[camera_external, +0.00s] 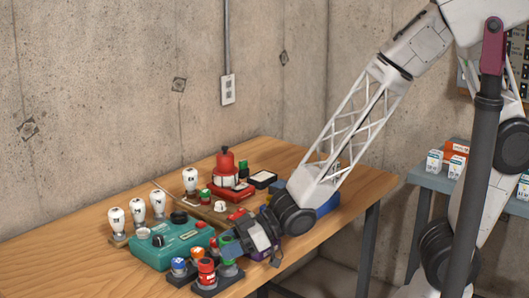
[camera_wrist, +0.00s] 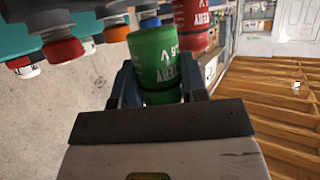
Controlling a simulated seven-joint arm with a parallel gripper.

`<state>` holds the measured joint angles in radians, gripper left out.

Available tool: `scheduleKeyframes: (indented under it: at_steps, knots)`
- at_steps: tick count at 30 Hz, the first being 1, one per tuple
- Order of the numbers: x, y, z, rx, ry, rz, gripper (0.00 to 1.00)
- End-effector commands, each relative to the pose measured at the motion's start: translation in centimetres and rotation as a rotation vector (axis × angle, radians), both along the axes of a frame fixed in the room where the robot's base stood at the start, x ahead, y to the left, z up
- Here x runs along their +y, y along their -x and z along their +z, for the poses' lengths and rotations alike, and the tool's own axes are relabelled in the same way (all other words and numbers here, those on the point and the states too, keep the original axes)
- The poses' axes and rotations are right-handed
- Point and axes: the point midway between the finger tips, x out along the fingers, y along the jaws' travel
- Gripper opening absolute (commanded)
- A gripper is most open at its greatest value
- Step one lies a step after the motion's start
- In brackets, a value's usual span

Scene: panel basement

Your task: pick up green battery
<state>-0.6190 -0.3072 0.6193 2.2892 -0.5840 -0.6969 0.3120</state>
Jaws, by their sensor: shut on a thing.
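The green battery (camera_wrist: 158,58) stands between the two fingers of my gripper (camera_wrist: 160,85) in the wrist view, with white lettering on its side. My gripper is shut on it. In the external view my gripper (camera_external: 232,246) is low over the front edge of the table, and the green battery (camera_external: 229,268) shows partly below it, at the dark holder. I cannot tell whether it is clear of the holder. A red battery (camera_external: 206,271) stands just left of it, and also shows behind it in the wrist view (camera_wrist: 192,14).
A teal control box (camera_external: 150,256) with knobs is left of my gripper. White-topped levers (camera_external: 138,212) and a red button device (camera_external: 226,168) stand farther back on the wooden table (camera_external: 85,248). The front left tabletop is clear.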

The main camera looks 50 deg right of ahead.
Motion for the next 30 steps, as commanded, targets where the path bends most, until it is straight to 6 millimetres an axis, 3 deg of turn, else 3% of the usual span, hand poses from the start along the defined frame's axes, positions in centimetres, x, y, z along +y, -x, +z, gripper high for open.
scheduleKeyframes:
  at_steps: [1, 27, 30]
  knots:
    - [0.0, 0.0, 0.9, -0.003, -0.002, 0.001, 0.12]
    - [-8.9, 10.4, 2.0, -0.001, -0.001, -0.001, 0.12]
    - [-9.3, 10.9, 2.1, -0.001, 0.000, 0.000, 0.12]
